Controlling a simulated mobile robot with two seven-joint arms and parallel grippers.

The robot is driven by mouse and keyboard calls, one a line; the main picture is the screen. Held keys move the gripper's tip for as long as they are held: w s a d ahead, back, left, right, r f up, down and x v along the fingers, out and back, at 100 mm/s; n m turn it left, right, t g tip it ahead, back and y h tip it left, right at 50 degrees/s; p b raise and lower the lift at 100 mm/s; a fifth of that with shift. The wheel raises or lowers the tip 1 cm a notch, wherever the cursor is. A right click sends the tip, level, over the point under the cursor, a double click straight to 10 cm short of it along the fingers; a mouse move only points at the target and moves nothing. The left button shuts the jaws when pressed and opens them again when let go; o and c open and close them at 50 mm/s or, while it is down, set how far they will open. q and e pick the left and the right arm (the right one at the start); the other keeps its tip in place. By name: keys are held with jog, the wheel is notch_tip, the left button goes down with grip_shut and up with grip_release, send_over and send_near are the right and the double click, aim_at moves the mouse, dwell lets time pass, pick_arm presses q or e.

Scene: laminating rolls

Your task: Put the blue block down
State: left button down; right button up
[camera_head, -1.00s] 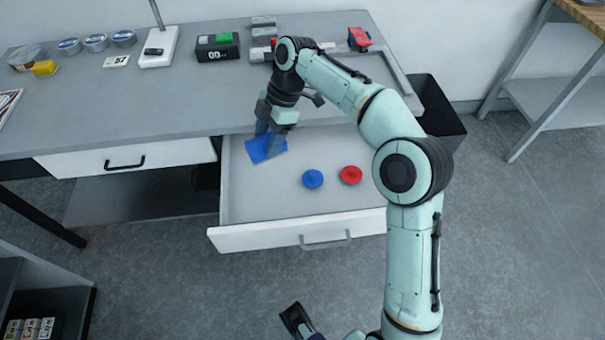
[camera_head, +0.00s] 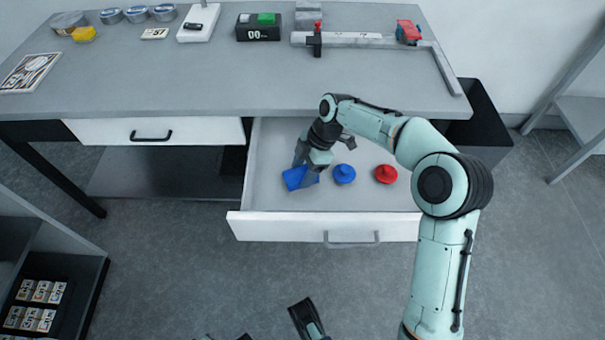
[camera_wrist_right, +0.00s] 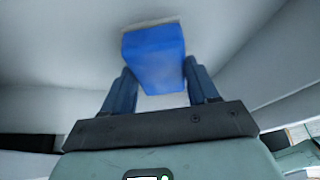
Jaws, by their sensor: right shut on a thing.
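The blue block (camera_head: 299,178) is inside the open drawer (camera_head: 330,224), at its left front part. It also shows in the right wrist view (camera_wrist_right: 155,58), between the fingers. My right gripper (camera_head: 306,171) points down into the drawer and is shut on the block; its fingers (camera_wrist_right: 160,85) hold it from both sides. The block is at or just above the drawer floor; I cannot tell if it touches. A dark part at the bottom edge of the head view looks like my left gripper (camera_head: 305,318); its jaw state is unclear.
A round blue knobbed piece (camera_head: 344,174) lies just right of the block, and a red one (camera_head: 386,174) lies further right. The drawer walls surround them. The grey worktop (camera_head: 200,90) is above and behind. A black bin (camera_head: 482,122) stands at right.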

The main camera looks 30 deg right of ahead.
pick_arm(q)
jog(key=shift+a+f, duration=0.15)
jog(key=shift+f, duration=0.15)
pick_arm(e)
jog(key=shift+f, duration=0.75)
jog(key=shift+f, duration=0.15)
jog(key=o, duration=1.1)
pick_arm(q)
jog(key=shift+s, duration=0.1)
pick_arm(e)
jog(key=shift+r, duration=0.3)
pick_arm(q)
jog(key=shift+g+h, duration=0.3)
jog(key=shift+g, duration=0.3)
jog(key=shift+s+d+r+p, duration=0.65)
jog(key=shift+s+r+p, duration=0.1)
jog(key=shift+s+r, duration=0.25)
jog(key=shift+s+d+r+p, duration=0.6)
jog(key=shift+s+r+p, duration=0.15)
jog(key=shift+s+r, duration=0.15)
pick_arm(e)
jog(key=shift+v, duration=5.8)
